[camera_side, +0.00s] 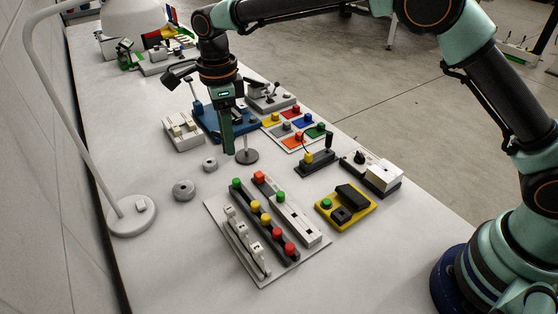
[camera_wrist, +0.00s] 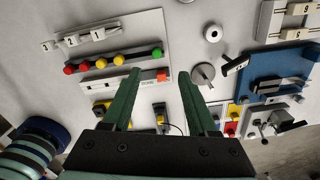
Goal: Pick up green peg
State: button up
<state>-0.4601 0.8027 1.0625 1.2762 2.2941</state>
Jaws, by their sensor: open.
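A green peg (camera_side: 236,184) is at the far end of a dark strip on a white board, in line with yellow and red round-topped pegs. In the wrist view the green peg (camera_wrist: 157,52) is at the right end of that row, just beyond the fingertips. My gripper (camera_side: 228,150) has green fingers pointing down above the table, near a grey round disc (camera_side: 246,157). In the wrist view my gripper (camera_wrist: 159,74) is open and empty, with the fingers apart and short of the peg in the picture.
The white board (camera_side: 213,210) also carries switches and a strip with red and green tops. A yellow box (camera_side: 356,211), small black-based devices, a coloured block board (camera_side: 283,143) and a blue fixture stand nearby. A lamp (camera_side: 131,215) is at left. Grey rings (camera_side: 184,190) lie near the board.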

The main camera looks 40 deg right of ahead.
send_over(236, 180)
jog(key=f, duration=0.6)
jog(key=shift+w+a+f, duration=0.15)
jog(key=shift+w+f, duration=0.1)
jog(key=shift+w, duration=0.05)
jog(key=f, duration=0.4)
jog(key=shift+s+d, duration=0.2)
jog(key=shift+s, duration=0.15)
jog(key=shift+f, duration=0.6)
grip_shut()
